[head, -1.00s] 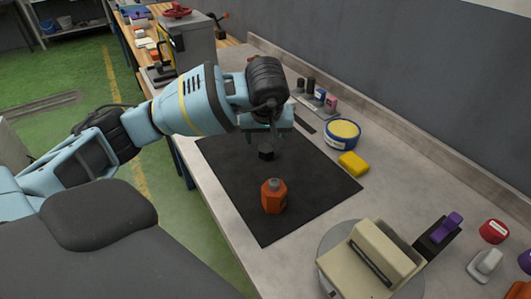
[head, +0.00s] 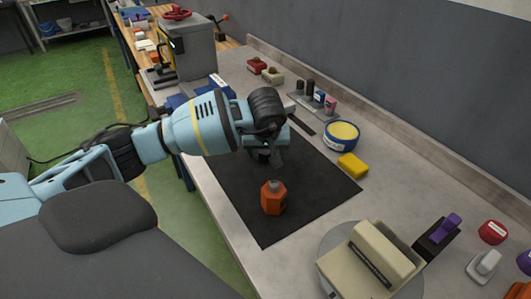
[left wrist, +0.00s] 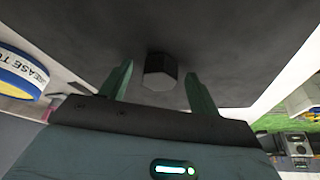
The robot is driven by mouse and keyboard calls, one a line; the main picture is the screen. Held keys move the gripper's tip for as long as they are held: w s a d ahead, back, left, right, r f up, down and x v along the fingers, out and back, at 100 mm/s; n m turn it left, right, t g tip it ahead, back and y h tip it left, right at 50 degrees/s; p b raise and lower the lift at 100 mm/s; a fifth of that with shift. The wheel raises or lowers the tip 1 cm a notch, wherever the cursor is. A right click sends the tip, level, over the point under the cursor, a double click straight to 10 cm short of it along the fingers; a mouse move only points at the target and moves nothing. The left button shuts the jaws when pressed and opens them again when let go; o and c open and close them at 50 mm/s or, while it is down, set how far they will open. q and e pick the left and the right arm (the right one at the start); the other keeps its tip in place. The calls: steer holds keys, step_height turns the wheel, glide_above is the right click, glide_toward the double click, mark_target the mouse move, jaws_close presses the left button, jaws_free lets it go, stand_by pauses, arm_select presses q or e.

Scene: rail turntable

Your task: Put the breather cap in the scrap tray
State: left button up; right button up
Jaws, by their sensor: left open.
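The breather cap, a small dark faceted cap (left wrist: 160,72), stands on the black mat (head: 305,205). In the left wrist view it lies between the two green fingers of my left gripper (left wrist: 159,70), with a gap on each side. In the head view my left gripper (head: 268,152) is low over the far part of the mat and mostly hides the cap. The gripper is open and empty. I cannot pick out the scrap tray for certain. My right gripper is not in view.
An orange bottle (head: 274,198) stands on the mat nearer me. A yellow-lidded tin (head: 342,135) and a yellow block (head: 352,165) are right of the mat. A beige device (head: 370,258) stands at front right. A blue object (head: 190,97) lies behind my left arm.

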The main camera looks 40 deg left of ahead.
mark_target(266, 152)
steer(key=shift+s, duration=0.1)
arm_select(q)
steer(key=c, duration=1.1)
steer(key=shift+c, duration=0.2)
steer(key=shift+r, duration=0.1)
steer(key=shift+r, duration=0.45)
step_height(266, 152, up, 2)
steer(key=shift+r, duration=0.25)
steer(key=s, duration=0.4)
steer(key=s+b, duration=0.1)
steer(key=s, duration=0.4)
steer(key=s+r, duration=0.1)
steer(key=s, duration=0.4)
steer(key=shift+s+a, duration=0.1)
steer(key=shift+a, duration=0.05)
steer(key=shift+s+r, duration=0.2)
steer(key=shift+s, duration=0.75)
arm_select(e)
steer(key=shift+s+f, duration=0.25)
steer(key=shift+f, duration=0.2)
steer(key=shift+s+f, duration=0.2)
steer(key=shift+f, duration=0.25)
